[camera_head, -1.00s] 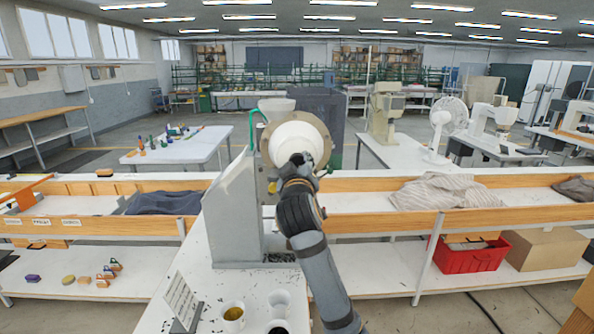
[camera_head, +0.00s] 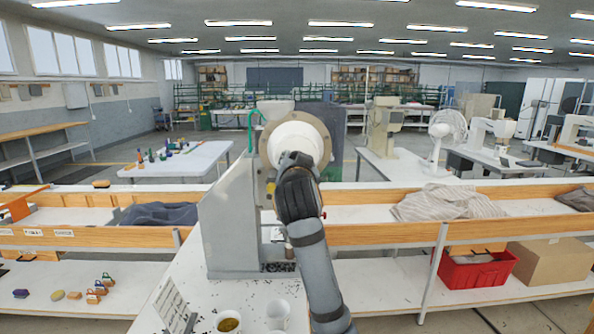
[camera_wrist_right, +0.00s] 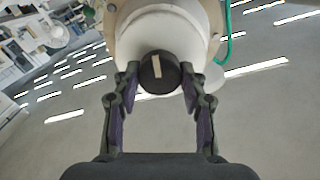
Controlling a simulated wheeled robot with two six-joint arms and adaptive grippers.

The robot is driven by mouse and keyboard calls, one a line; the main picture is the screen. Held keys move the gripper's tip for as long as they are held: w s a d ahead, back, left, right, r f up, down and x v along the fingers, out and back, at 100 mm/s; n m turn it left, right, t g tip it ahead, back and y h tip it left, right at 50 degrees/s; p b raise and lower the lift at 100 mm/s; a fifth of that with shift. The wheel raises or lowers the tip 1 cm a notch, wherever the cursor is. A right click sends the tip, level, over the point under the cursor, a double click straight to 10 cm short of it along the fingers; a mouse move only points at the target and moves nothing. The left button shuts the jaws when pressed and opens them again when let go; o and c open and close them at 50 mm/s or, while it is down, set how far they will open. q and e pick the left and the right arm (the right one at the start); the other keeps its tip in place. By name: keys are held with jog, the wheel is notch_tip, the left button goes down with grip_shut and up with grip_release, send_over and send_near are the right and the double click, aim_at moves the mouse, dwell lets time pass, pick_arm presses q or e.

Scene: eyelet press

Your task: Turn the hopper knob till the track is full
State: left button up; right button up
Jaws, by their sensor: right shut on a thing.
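The hopper is a white drum (camera_head: 296,137) in a beige ring on the grey eyelet press (camera_head: 232,220). Its knob (camera_wrist_right: 158,72), black with a pale bar mark, sits at the drum's centre in the right wrist view. My right gripper (camera_wrist_right: 158,73) is shut on the knob, one finger on each side. The pale bar stands nearly upright, slightly tilted, in that view. In the head view my right gripper (camera_head: 297,165) covers the knob and part of the drum. I cannot make out the track or how full it is. My left gripper is not in view.
Dark bits lie scattered around the press base. A wooden-edged shelf (camera_head: 390,236) runs across, with a red crate (camera_head: 478,270) at right.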

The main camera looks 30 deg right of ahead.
jog(key=shift+f+m+b, duration=0.15)
jog(key=shift+m+b, duration=1.25)
jog(key=shift+m, duration=0.6)
jog(key=shift+f+m+b, duration=0.15)
jog(key=shift+m+b, duration=1.2)
jog(key=shift+m, duration=0.65)
jog(key=o, duration=1.1)
jog(key=shift+r, duration=0.1)
jog(key=shift+o, duration=0.2)
jog(key=shift+r, duration=0.1)
jog(key=shift+s, duration=0.15)
jog(key=v, duration=0.7)
